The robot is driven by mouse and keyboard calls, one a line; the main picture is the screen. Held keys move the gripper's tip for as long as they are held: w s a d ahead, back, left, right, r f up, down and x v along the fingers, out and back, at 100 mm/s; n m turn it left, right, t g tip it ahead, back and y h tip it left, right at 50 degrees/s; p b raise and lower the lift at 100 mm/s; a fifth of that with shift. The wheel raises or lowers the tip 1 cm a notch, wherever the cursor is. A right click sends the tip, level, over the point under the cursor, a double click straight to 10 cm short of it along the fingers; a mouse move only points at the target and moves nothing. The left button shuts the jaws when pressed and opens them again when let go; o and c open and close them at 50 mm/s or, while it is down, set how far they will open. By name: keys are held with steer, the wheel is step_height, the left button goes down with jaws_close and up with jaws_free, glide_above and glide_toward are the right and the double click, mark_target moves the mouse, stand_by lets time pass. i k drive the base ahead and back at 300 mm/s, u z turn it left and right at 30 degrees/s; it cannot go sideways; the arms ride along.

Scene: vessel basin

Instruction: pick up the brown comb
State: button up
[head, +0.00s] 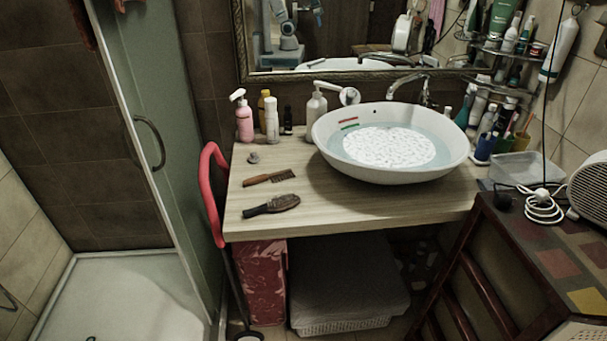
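The brown comb (269,177) lies flat on the left part of the wooden counter (330,205). Its handle points left and its dark teeth are toward the right. A dark hairbrush (271,206) lies just in front of it, apart from it, nearer the counter's front edge. My gripper does not show directly in the head view. A robot arm shows small in the mirror (285,30), too small to tell its gripper's state.
A white basin (390,170) stands right of the comb. Bottles, including a pink one (244,120), stand behind it. A red curved handle (208,190) rises at the counter's left edge. A dark cabinet (540,240) stands at front right.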

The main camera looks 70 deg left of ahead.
mark_target(263, 177)
steer(key=u, duration=2.85)
